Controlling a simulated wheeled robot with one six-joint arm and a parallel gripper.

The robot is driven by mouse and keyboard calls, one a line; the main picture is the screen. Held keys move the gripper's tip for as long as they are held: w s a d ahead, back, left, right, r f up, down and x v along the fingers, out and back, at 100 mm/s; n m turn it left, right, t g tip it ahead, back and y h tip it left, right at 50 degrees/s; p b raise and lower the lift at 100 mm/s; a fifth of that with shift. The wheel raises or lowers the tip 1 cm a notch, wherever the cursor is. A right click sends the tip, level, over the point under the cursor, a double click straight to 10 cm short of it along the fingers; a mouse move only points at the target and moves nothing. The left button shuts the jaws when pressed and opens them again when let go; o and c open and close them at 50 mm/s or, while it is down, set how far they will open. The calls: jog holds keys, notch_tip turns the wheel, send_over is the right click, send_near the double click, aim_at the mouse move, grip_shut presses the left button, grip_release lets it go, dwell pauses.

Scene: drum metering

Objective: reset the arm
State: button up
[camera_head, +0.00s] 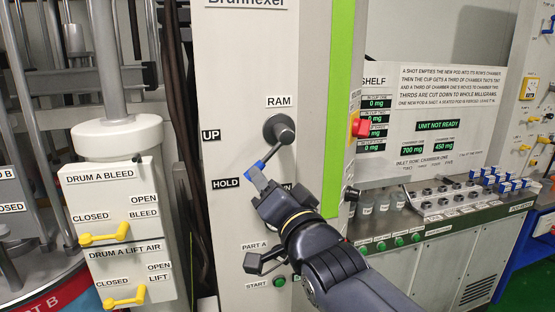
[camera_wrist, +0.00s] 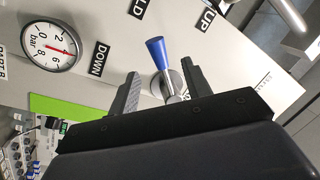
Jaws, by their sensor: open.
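The ram lever (camera_head: 285,150) hangs down and left from its round dark hub on the grey panel. Its blue tip (camera_head: 256,167) points to the HOLD label (camera_head: 227,182). My gripper (camera_head: 262,183) is open close to that tip, low and right of it, and hides part of the DOWN label. In the wrist view the blue handle (camera_wrist: 156,52) stands beyond and between the two spread fingers of my gripper (camera_wrist: 162,88). I cannot tell whether a finger touches the lever. The DOWN label (camera_wrist: 99,59) shows whole there.
A pressure gauge (camera_wrist: 50,45) sits on the panel near DOWN. Yellow valve handles (camera_head: 104,234) stand left. A red knob (camera_head: 361,125) and a counter with cups (camera_head: 383,203) lie right.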

jog(key=shift+p+x, duration=0.7)
jog(key=shift+x, duration=2.6)
jog(key=shift+s+d+f, duration=0.1)
jog(key=shift+s, duration=0.1)
jog(key=b+v, duration=0.2)
jog(key=v, duration=0.9)
jog(key=p+x, duration=0.2)
jog(key=x, duration=0.9)
jog(key=shift+w, duration=0.3)
jog(key=shift+f+n+p, duration=0.1)
jog(key=shift+n+p, duration=0.3)
jog(key=shift+p, duration=0.15)
jog(key=shift+d, duration=0.35)
jog(key=shift+a+f+n, duration=0.1)
jog(key=shift+f+n, duration=0.1)
jog(key=shift+n, duration=0.1)
